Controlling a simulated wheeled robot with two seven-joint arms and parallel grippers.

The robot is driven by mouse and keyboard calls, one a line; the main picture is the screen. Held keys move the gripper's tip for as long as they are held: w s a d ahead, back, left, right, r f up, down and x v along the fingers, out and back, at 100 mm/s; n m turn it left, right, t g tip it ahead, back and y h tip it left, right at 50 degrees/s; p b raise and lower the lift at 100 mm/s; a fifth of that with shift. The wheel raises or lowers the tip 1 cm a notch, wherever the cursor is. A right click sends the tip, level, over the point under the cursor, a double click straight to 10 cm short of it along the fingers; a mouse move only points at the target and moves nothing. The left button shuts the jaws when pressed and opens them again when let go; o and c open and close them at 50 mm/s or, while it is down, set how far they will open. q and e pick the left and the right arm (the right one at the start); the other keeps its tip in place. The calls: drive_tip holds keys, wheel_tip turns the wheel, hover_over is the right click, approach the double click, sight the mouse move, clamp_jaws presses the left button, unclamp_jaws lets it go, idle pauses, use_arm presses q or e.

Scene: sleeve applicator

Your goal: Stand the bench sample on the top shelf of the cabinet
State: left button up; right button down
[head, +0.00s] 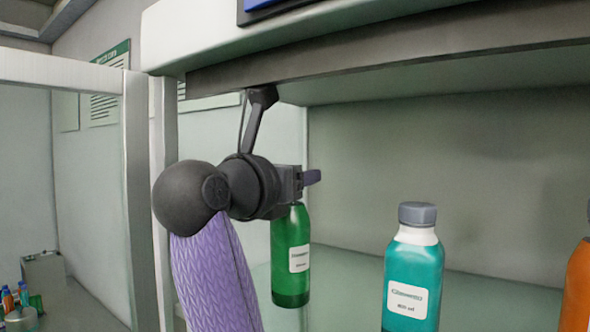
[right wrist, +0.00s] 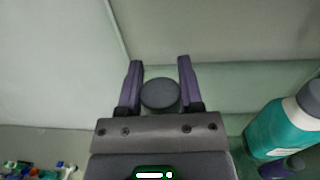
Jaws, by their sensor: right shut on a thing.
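My right gripper (head: 313,178) is shut on a green bottle (head: 289,265) with a white label, holding it upright near its top, at the left part of the cabinet opening. In the right wrist view, the bottle's dark round cap (right wrist: 160,94) shows between the two purple fingers of the right gripper (right wrist: 160,80). I cannot tell whether the bottle's base touches the pale green glassy shelf (head: 470,284) of the cabinet. My left gripper is not in view.
A teal bottle (head: 413,275) with a grey cap stands right of the green bottle and also shows in the right wrist view (right wrist: 280,130). An orange bottle (head: 577,290) is cut off at the right edge. A cabinet beam (head: 400,55) runs above. Small colourful items (head: 22,300) sit lower left.

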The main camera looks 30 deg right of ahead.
drive_tip(key=shift+a+f, duration=0.1)
drive_tip(key=shift+f, duration=0.1)
drive_tip(key=shift+c, duration=1.2)
unclamp_jaws()
drive_tip(key=shift+r, duration=0.3)
drive_tip(key=a+b, duration=0.1)
drive_tip(key=s+a+f+b, duration=0.1)
drive_tip(key=shift+s+a, duration=0.15)
drive_tip(key=shift+a, duration=0.15)
drive_tip(key=b+v, duration=0.3)
drive_tip(key=v, duration=0.6)
drive_tip(key=shift+r, duration=0.35)
